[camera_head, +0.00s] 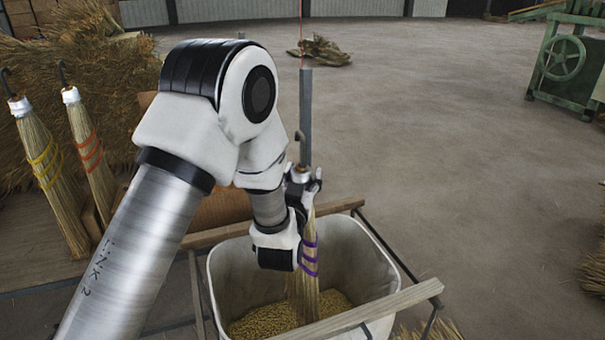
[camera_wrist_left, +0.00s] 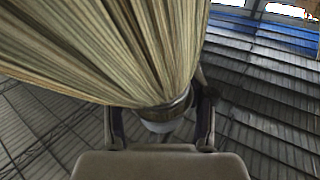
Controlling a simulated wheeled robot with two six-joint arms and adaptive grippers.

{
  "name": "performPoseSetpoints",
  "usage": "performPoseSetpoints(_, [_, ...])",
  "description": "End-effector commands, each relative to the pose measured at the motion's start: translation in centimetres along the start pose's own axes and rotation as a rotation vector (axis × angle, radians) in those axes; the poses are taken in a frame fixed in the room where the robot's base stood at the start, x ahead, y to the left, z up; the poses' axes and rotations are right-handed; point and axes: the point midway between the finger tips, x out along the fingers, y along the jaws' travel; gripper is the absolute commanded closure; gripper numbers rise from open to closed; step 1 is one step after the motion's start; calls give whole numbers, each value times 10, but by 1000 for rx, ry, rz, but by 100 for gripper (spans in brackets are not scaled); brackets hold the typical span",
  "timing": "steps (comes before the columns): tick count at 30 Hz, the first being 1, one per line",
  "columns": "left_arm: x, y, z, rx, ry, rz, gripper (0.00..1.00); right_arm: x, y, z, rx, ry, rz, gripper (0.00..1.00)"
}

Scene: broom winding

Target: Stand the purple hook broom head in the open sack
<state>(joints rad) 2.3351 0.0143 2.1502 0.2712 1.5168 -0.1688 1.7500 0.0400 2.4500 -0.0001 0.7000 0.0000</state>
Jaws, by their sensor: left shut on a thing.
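The purple hook broom head (camera_head: 306,275) hangs upright with its bristles down inside the open sack (camera_head: 228,262). Purple bands ring its straw. My left gripper (camera_head: 302,187) is shut on its neck, above the sack's rim. The lower bristle ends meet or come close to the yellow grain (camera_head: 262,322) in the sack; I cannot tell whether they touch. In the left wrist view the broom's straw (camera_wrist_left: 110,45) fans out from the pale collar between the fingers (camera_wrist_left: 160,128). My right gripper is not in view.
A wooden frame surrounds the sack, with its front bar (camera_head: 370,308) near me. Two broom heads, one with yellow bands (camera_head: 45,165) and one with orange bands (camera_head: 90,150), stand at the left. A green machine (camera_head: 568,60) stands at the far right.

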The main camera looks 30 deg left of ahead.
Motion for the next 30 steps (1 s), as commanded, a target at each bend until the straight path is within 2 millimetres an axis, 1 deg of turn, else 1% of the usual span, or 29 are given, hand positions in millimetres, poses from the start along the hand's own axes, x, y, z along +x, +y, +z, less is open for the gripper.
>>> performPoseSetpoints(1, [-1, 1, 8, 0, 2, 0, 100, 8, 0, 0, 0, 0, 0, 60])
performPoseSetpoints(30, [-12, 11, 99, 0, 1, 0, 100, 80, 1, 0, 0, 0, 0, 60])
